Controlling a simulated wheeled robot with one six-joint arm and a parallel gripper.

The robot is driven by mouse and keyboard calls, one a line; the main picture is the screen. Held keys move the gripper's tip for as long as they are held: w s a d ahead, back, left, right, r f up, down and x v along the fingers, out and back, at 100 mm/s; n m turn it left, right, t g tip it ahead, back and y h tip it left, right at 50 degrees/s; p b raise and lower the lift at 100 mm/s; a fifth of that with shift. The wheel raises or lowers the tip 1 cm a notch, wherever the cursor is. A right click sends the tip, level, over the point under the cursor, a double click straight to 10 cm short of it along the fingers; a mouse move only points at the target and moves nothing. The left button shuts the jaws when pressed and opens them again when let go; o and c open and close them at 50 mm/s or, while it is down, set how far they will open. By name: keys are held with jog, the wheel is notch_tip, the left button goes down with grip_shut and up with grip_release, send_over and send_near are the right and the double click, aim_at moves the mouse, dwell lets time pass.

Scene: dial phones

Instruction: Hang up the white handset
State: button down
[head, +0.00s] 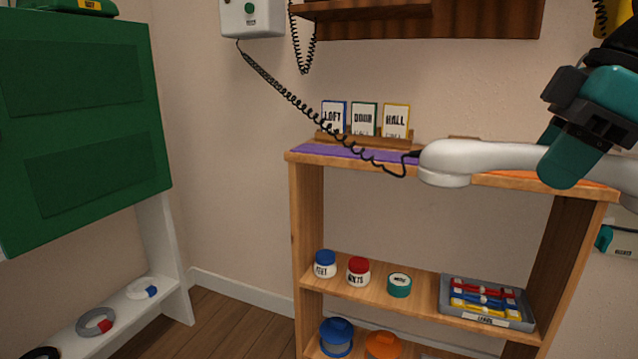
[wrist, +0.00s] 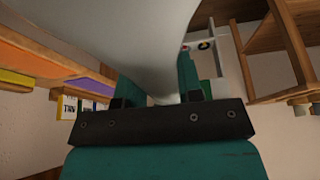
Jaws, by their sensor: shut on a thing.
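The white handset (head: 450,164) hangs level in the air in front of the shelf top in the head view, its coiled black cord running up left to a white wall phone (head: 250,17). The phone's upper part is cut off by the frame edge. My gripper (head: 575,150) is shut on the handset's grip, right of its left end piece. In the wrist view the handset (wrist: 135,45) fills the upper middle, between the teal fingers (wrist: 190,85). The handset's right part is partly hidden by my gripper.
A wooden shelf (head: 306,215) bears a purple mat (head: 335,153), cards reading LOFT, DOOR and HALL (head: 396,121), jars and a grey tray (head: 487,319). A green panel (head: 80,130) stands left. A dark wooden wall shelf (head: 480,18) is above. Bare wall lies between.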

jog(key=w+r+m+t+h+p, duration=0.3)
jog(key=w+m+p, duration=0.9)
jog(key=p, duration=1.8)
jog(key=s+d+f+h+p, duration=0.1)
jog(key=s+d+f+p, duration=0.2)
jog(key=p, duration=1.1)
jog(key=shift+s+d+f+m+p, duration=0.4)
jog(key=shift+s+d, duration=0.6)
jog(key=shift+s, duration=0.25)
